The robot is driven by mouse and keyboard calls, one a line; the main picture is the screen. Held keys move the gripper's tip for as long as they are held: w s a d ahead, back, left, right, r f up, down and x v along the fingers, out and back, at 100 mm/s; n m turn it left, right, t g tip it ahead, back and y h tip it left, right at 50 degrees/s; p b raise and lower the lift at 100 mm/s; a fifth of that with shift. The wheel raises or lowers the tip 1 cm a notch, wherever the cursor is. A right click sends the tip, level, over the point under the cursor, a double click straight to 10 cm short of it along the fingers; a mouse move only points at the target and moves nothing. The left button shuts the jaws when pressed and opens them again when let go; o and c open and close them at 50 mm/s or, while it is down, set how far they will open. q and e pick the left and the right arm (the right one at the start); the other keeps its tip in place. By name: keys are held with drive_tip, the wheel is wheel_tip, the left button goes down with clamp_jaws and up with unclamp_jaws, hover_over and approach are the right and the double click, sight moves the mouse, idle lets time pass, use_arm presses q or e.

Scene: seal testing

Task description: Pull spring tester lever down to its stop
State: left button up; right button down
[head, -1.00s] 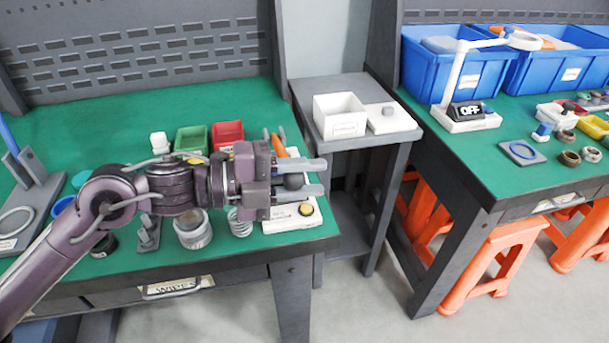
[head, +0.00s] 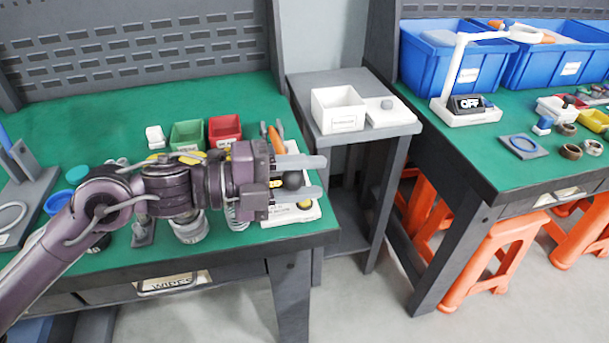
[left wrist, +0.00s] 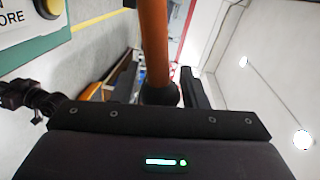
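The spring tester's white base (head: 278,221) is at the right end of the left green bench, partly hidden by my left gripper (head: 302,178). The lever's round black knob (head: 293,180) sits between the gripper's two fingers. The left wrist view shows the orange lever rod (left wrist: 155,40) running to the dark knob (left wrist: 159,95), with my left gripper (left wrist: 158,80) spread on both sides of it. Gaps appear beside the knob, so the fingers look open around it. My right gripper is out of sight.
A coil spring (head: 236,218) and grey jar (head: 189,228) stand just left of the tester. Green (head: 187,135) and red bins (head: 225,131) are behind the arm. A side table (head: 375,133) with a white box (head: 338,110) stands right, across a gap.

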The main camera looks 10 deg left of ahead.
use_arm(q)
drive_tip(key=shift+o, duration=1.1)
drive_tip(key=shift+a, duration=0.1)
drive_tip(key=shift+s+a, duration=0.1)
drive_tip(key=shift+a, duration=0.15)
drive_tip(key=b+v, duration=0.1)
drive_tip(key=v, duration=0.6)
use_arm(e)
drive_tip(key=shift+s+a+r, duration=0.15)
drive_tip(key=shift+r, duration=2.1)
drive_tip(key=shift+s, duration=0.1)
